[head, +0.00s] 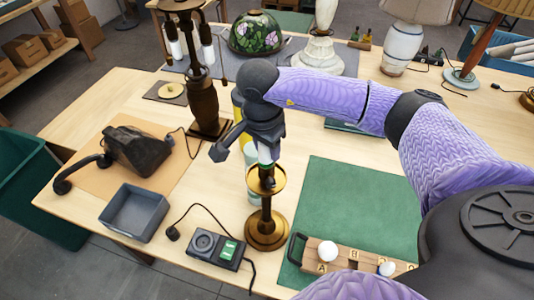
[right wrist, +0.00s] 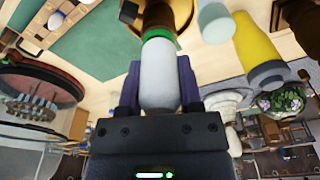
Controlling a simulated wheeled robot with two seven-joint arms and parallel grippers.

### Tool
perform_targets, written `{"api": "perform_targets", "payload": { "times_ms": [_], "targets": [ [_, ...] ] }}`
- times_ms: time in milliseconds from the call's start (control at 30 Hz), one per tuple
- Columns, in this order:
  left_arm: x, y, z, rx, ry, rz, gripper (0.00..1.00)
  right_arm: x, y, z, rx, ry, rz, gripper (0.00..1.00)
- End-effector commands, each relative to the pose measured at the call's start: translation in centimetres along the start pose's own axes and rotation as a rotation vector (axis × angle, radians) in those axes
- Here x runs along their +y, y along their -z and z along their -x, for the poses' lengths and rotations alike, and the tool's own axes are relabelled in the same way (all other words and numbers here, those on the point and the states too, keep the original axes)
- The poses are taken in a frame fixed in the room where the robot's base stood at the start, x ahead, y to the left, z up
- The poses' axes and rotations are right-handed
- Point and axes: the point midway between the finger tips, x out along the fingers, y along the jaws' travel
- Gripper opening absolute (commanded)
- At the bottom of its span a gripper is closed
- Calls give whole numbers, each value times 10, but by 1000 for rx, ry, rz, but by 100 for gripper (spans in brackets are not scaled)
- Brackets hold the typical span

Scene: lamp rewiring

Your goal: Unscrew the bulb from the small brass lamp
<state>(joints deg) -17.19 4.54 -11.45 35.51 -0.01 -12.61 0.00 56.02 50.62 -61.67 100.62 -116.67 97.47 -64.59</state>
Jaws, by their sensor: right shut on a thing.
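The small brass lamp (head: 267,228) stands upright on the table, with its round base at the left edge of the green mat. My right gripper (head: 264,150) is at the top of the lamp, reaching in from above. In the right wrist view my right gripper (right wrist: 159,88) is shut on a white bulb (right wrist: 158,75), one finger on each side. A green ring (right wrist: 160,35) shows at the bulb's end, against the dark lamp socket (right wrist: 160,14). The fingers hide much of the bulb in the head view. My left gripper is not in view.
A grey tray (head: 134,213) and a small tester box (head: 215,247) lie left of the lamp. A wooden holder (head: 345,259) with white bulbs is at the right front. A tall dark lamp (head: 205,90) and a yellow bottle stand close behind. The green mat (head: 355,205) is mostly clear.

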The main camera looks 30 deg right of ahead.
Motion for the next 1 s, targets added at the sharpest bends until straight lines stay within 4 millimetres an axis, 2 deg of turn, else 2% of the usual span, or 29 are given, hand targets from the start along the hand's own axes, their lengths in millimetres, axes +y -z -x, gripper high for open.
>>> {"api": "perform_targets", "payload": {
  "times_ms": [33,100,400,467,533,600,700,1000],
  "targets": [
    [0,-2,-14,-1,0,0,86,-1,0,-6,1,17,96,0],
    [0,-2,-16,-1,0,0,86,-1,0,-3,1,28,195,0],
    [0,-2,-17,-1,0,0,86,-1,0,0,0,34,256,0],
    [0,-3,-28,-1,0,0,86,-2,0,-4,2,53,378,0],
    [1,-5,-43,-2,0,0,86,-2,0,-6,4,78,579,0],
    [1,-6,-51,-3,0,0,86,-2,0,-5,3,98,751,0],
    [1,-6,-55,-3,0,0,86,-3,-1,-2,2,113,896,0],
    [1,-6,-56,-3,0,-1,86,-3,-1,1,1,121,959,0]
  ]
}}
